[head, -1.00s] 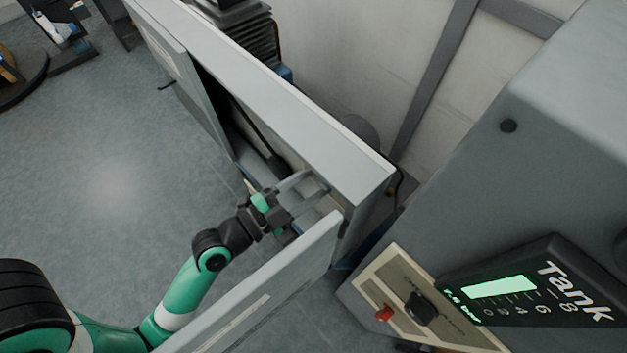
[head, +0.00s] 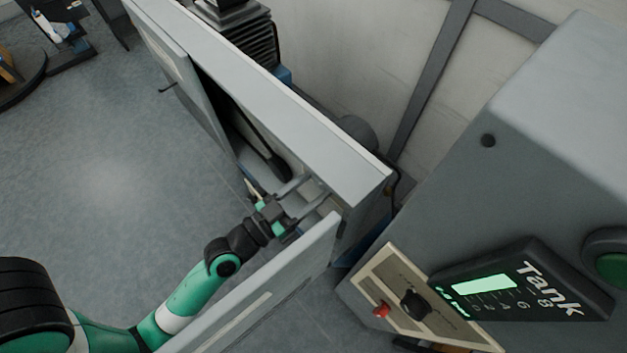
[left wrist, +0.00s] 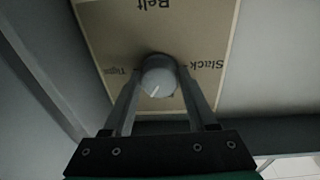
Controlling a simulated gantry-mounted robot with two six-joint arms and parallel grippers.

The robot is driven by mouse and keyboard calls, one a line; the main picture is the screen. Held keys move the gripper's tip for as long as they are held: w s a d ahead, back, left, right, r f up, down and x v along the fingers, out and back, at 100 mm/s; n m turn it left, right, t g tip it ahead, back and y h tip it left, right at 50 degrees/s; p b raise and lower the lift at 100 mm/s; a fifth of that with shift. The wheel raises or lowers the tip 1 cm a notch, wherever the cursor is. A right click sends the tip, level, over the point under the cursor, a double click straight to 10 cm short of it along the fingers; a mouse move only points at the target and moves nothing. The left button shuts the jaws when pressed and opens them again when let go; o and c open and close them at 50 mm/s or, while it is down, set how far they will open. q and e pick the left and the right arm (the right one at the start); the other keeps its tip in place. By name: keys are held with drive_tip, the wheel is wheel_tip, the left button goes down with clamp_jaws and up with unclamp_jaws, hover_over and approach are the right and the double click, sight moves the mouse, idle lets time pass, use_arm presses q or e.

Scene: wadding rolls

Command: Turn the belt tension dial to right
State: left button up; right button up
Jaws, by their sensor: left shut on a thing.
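The belt tension dial (left wrist: 158,76) is a grey round knob on a tan label plate (left wrist: 115,40) in the left wrist view. The plate reads "Belt", "Slack" and "Tight", upside down in the picture. A white mark on the knob points to the lower left. My left gripper (head: 306,192) reaches into the open cabinet in the head view. Its two fingers are shut on the dial, one on each side. The dial is too hidden to make out in the head view. My right gripper is not in view.
The grey cabinet (head: 300,120) has an open door (head: 265,290) close beside my left arm. At the right stands a grey machine (head: 540,130) with a "Tank" display (head: 520,285) and a panel with a black knob (head: 414,304) and a red button (head: 380,310). Open floor lies at left.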

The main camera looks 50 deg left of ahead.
use_arm(q)
drive_tip(key=n+p, duration=0.3)
drive_tip(key=n, duration=0.2)
drive_tip(key=shift+d+r+y, duration=0.15)
drive_tip(key=shift+y, duration=0.25)
drive_tip(key=shift+n+p, duration=0.55)
drive_tip(key=shift+n, duration=0.55)
drive_tip(key=o, duration=1.4)
drive_tip(key=shift+w, duration=0.1)
drive_tip(key=shift+c, duration=0.2)
